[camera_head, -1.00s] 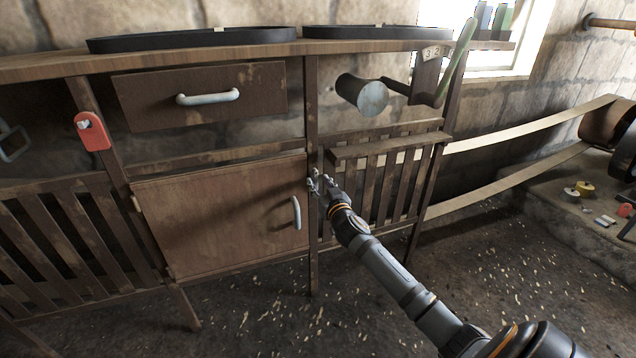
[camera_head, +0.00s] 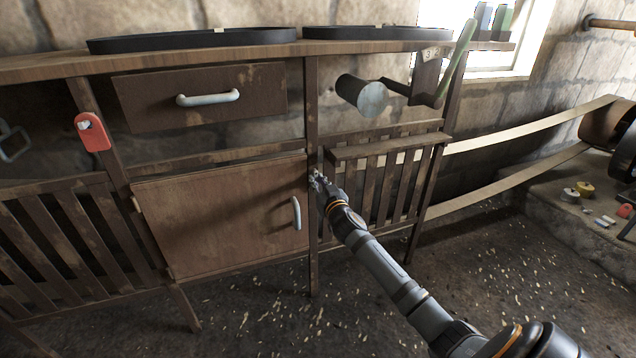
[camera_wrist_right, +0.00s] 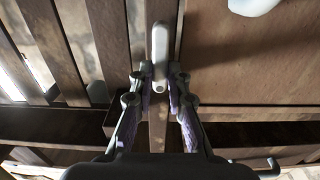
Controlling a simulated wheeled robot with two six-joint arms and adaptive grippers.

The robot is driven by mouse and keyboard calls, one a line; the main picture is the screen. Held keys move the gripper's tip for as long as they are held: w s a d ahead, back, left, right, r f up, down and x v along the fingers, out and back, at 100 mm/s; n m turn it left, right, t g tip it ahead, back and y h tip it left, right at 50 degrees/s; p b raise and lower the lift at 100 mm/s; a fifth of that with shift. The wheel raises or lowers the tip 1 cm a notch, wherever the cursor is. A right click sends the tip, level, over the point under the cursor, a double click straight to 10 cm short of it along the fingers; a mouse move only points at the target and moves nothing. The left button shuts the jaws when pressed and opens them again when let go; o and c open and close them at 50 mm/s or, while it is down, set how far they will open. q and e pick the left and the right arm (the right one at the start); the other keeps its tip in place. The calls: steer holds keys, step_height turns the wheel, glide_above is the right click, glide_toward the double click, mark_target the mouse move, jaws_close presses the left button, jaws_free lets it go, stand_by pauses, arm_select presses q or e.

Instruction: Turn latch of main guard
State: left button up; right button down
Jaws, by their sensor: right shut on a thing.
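The latch (camera_wrist_right: 159,45) is a pale grey bar on the wooden post between the cabinet door and the slatted guard. In the right wrist view it lies lengthwise along the post. My right gripper (camera_wrist_right: 159,88) is shut on its near end, with one finger on each side. In the head view my right gripper (camera_head: 318,180) is at this post, and its fingers mostly hide the latch. The slatted guard (camera_head: 372,192) stands upright to the right of the post, partly behind my right arm. My left gripper is in neither current view.
The cabinet door (camera_head: 225,220) with a pale handle (camera_head: 296,213) is left of the post. A ledge (camera_head: 388,146) crosses the guard's top. A crank drum (camera_head: 362,95) juts out above. A red tag (camera_head: 92,131) hangs at left.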

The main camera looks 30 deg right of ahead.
arm_select(q)
steer(key=shift+s+r, duration=0.1)
steer(key=shift+s+a+r+g+y+p, duration=0.15)
steer(key=shift+a+r+g+p, duration=0.3)
steer(key=shift+r+p, duration=0.45)
steer(key=shift+s+a+r+g+y+p, duration=0.2)
steer(key=shift+r+g+p, duration=0.35)
steer(key=shift+r+p, duration=0.35)
steer(key=shift+s+a+r+g+y+p, duration=0.15)
steer(key=shift+a+r+g+p, duration=0.3)
steer(key=shift+r+p, duration=0.4)
arm_select(e)
steer(key=shift+w+a+f+n, duration=0.1)
steer(key=shift+a+f+n, duration=0.1)
steer(key=shift+n, duration=2.75)
steer(key=shift+a+f+n, duration=0.2)
steer(key=shift+f+n, duration=0.05)
steer(key=shift+n, duration=2.65)
steer(key=shift+w+a+f+n, duration=0.1)
steer(key=shift+a+f+n, duration=0.1)
steer(key=shift+n, duration=2.75)
arm_select(q)
steer(key=shift+r, duration=0.15)
arm_select(e)
steer(key=c, duration=1.3)
jaws_free()
arm_select(q)
steer(key=shift+s, duration=0.25)
